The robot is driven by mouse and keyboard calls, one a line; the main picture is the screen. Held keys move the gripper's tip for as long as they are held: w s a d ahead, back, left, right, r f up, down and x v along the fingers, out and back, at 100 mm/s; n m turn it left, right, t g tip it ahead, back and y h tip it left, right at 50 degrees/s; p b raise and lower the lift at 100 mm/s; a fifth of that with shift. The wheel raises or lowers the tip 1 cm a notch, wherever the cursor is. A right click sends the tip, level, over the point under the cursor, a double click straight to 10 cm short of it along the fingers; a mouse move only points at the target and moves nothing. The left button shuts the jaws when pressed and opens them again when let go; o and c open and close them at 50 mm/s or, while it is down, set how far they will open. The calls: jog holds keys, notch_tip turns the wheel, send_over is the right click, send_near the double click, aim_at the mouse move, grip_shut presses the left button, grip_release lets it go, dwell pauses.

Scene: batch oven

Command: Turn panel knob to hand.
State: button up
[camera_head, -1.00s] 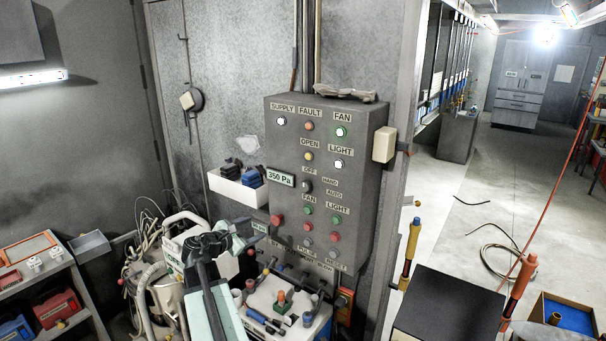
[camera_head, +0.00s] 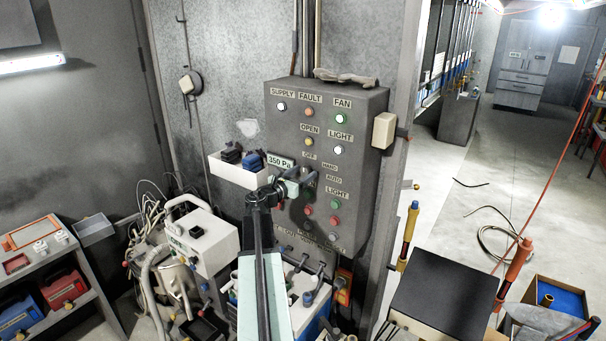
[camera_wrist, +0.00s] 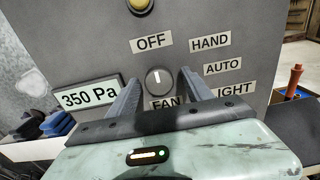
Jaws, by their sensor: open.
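The panel knob (camera_wrist: 158,82) is a round dark grey knob in the wrist view, with a white mark pointing about straight up, towards the OFF label (camera_wrist: 151,43). The HAND label (camera_wrist: 210,42) is up and to the right, with the AUTO label (camera_wrist: 222,67) below it. My gripper (camera_wrist: 159,75) is open, with one finger left and one right of the knob; I cannot tell whether either touches it. In the head view my gripper (camera_head: 298,181) is in front of the grey control panel (camera_head: 362,130) and hides the knob.
The 350 Pa display (camera_wrist: 89,96) is just left of the fingers. Several lamps and buttons surround the knob. A white bin (camera_head: 236,173) with dark and blue items is left of the panel, and a pale box (camera_head: 383,130) is on its right side.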

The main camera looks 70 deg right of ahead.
grip_shut()
jog(key=shift+d, duration=0.15)
jog(key=shift+m, duration=0.3)
jog(key=m, duration=0.3)
jog(key=shift+f, duration=0.1)
jog(key=m, duration=0.6)
dwell(0.4)
